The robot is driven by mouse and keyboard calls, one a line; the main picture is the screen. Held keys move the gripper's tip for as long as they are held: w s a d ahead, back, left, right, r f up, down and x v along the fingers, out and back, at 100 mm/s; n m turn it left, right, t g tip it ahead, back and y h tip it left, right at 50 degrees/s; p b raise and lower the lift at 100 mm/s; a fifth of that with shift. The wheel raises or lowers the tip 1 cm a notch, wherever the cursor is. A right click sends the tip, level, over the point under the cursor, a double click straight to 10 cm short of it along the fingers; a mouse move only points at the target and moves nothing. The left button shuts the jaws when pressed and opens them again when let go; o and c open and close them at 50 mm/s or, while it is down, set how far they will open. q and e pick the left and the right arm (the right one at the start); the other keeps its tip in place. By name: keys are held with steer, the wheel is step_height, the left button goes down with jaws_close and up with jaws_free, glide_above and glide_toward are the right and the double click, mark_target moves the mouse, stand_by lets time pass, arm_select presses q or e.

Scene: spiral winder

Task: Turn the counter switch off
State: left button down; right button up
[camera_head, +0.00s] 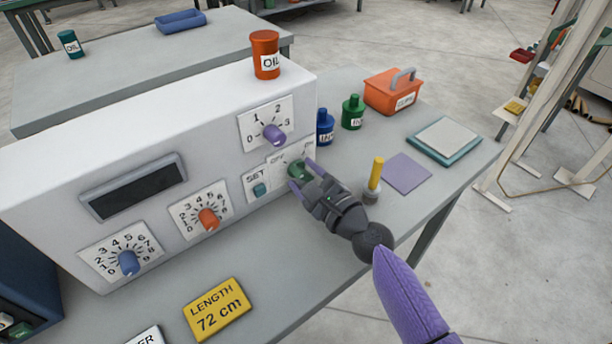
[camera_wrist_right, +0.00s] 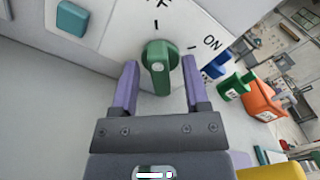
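The counter switch is a green knob (camera_head: 298,170) on a white plate marked OFF and ON, low at the right end of the machine's front. In the right wrist view the knob (camera_wrist_right: 158,68) is in the middle, with ON to its right and the end of OFF above. Its grip bar runs roughly up and down there; I cannot tell which end is the pointer. My right gripper (camera_head: 302,175) is open at the knob, one purple finger on each side. In the wrist view gaps show between both fingers and the knob. My left gripper is not in view.
A blue-green SET button (camera_head: 260,190) is left of the switch, and a purple knob (camera_head: 274,135) is above it. A yellow peg (camera_head: 375,175), blue bottle (camera_head: 325,127) and green bottle (camera_head: 353,112) stand to the right. The bench front near the LENGTH card (camera_head: 217,309) has free room.

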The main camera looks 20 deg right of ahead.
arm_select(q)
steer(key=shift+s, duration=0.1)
arm_select(e)
steer(key=shift+s, duration=0.25)
steer(key=b+v, duration=0.1)
steer(key=v, duration=0.8)
steer(key=shift+s+d, duration=0.1)
steer(key=shift+s, duration=0.1)
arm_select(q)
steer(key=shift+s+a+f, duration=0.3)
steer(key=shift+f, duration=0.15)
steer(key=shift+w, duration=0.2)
